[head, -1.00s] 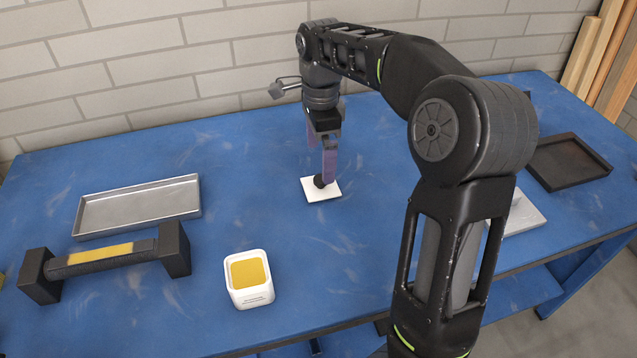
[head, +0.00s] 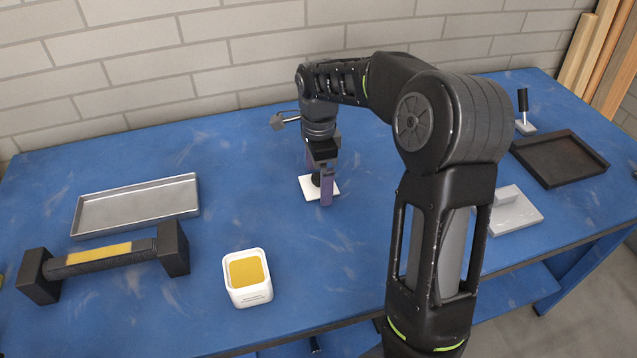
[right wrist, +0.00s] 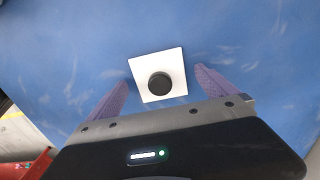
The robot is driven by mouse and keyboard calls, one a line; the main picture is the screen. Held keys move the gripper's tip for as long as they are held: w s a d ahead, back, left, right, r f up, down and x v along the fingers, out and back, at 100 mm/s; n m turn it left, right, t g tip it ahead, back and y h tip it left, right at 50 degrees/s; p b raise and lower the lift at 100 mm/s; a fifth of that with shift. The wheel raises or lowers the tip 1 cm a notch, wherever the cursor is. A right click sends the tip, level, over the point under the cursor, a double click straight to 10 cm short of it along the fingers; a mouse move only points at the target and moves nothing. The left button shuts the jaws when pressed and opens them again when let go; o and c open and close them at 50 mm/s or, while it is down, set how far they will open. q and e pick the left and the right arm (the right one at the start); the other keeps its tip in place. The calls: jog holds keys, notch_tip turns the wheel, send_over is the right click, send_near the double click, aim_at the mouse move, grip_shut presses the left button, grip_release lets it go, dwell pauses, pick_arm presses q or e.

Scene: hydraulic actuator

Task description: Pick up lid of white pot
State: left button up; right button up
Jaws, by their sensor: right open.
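The lid (head: 333,182) is a flat white square with a black round knob, lying on the blue table at the middle. In the right wrist view the lid (right wrist: 144,69) lies between and just beyond the fingertips, its dark knob in the centre. My right gripper (head: 321,188) points down over the lid with its purple fingers on either side of the knob. The right gripper (right wrist: 162,82) is open and empty. The white pot (head: 249,294) stands uncovered at the front, with yellow content inside. My left gripper is not in view.
A grey metal tray (head: 137,217) lies at the left, behind a dark bar on two black blocks (head: 110,254). At the right are a dark tray (head: 562,165), a light grey block (head: 512,214) and a black-handled tool (head: 523,108). Table around the lid is clear.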

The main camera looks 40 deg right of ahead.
jog(key=shift+f, duration=0.1)
jog(key=shift+c, duration=0.4)
jog(key=c, duration=1.4)
